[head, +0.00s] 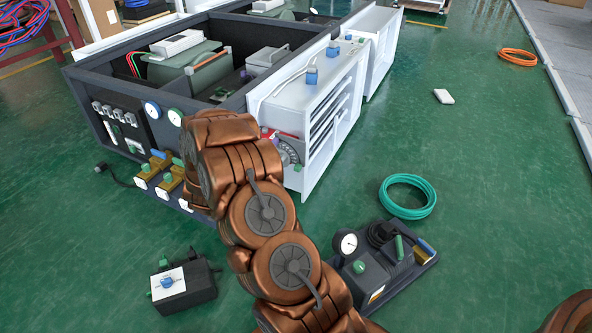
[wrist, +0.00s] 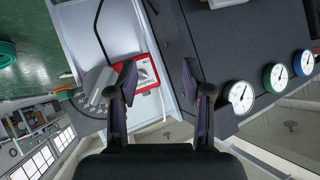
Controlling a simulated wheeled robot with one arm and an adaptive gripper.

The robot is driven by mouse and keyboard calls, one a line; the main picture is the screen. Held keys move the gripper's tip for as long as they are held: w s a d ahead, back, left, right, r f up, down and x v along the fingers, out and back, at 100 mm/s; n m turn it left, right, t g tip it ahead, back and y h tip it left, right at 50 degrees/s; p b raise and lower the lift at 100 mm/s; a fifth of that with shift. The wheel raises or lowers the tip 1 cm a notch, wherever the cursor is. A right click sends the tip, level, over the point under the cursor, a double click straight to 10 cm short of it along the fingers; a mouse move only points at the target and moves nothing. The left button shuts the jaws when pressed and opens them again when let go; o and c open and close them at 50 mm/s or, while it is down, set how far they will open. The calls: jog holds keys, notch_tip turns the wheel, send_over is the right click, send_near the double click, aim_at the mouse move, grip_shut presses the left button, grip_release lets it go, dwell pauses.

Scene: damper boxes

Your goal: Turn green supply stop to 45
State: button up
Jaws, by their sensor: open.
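A grey dial (head: 290,152) with a marked scale sits on the end of the white damper box, with a small green part (head: 297,167) beside it. In the wrist view the grey knob of this dial (wrist: 98,84) is left of my gripper, over a dark scale plate (wrist: 90,110); a small green-and-orange tip (wrist: 64,94) shows at its left. Which setting it points to is too small to read. My gripper (wrist: 166,88) is open and empty, its left finger close to the knob; contact cannot be told. In the head view my arm hides it.
A red-and-white label (wrist: 146,72) is beside the dial. The white damper box (head: 310,95) adjoins a dark cabinet (head: 92,80) with gauges (head: 152,109) and brass valves (head: 155,165).

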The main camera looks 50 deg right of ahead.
jog(key=s+d+f+m+g+h, duration=0.1)
jog(key=s+d+f+m+h, duration=0.25)
jog(key=d, duration=0.55)
jog(key=g+h, duration=0.2)
jog(key=h, duration=0.4)
send_near(296, 169)
jog(key=d, duration=0.2)
jog(key=shift+n, duration=0.35)
jog(key=shift+w+b+x, duration=0.2)
jog(key=shift+b+x, duration=0.9)
jog(key=shift+x, duration=2.8)
grip_shut()
